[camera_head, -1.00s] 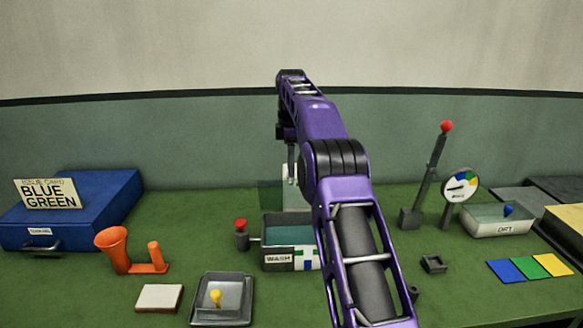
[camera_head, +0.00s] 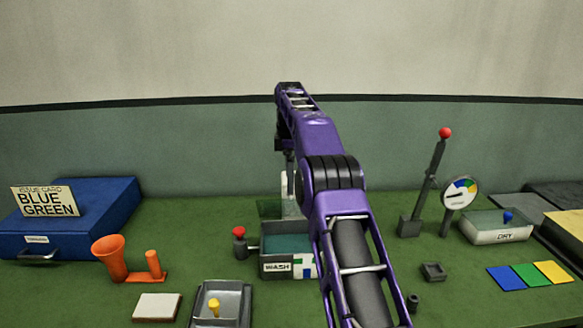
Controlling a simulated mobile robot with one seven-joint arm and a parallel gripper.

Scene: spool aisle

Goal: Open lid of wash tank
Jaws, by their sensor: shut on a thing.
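The wash tank (camera_head: 276,267) is a grey open-topped box with a WASH label and blue-green liquid inside. Its lid (camera_head: 268,208), a dark green translucent panel, stands raised at the tank's back edge, leaning backward. My gripper (camera_head: 289,188) is at the lid, above and behind the tank. It is shut on the lid, though the exact grip is small and partly hidden by my purple arm. The arm also covers the tank's right side.
A red-knobbed lever (camera_head: 239,240) stands just left of the tank. An orange funnel piece (camera_head: 110,258), a tray with a yellow knob (camera_head: 214,307) and a blue box (camera_head: 75,222) lie left. A tall red-tipped lever (camera_head: 430,185), gauge (camera_head: 459,193) and DRY tray (camera_head: 497,234) stand right.

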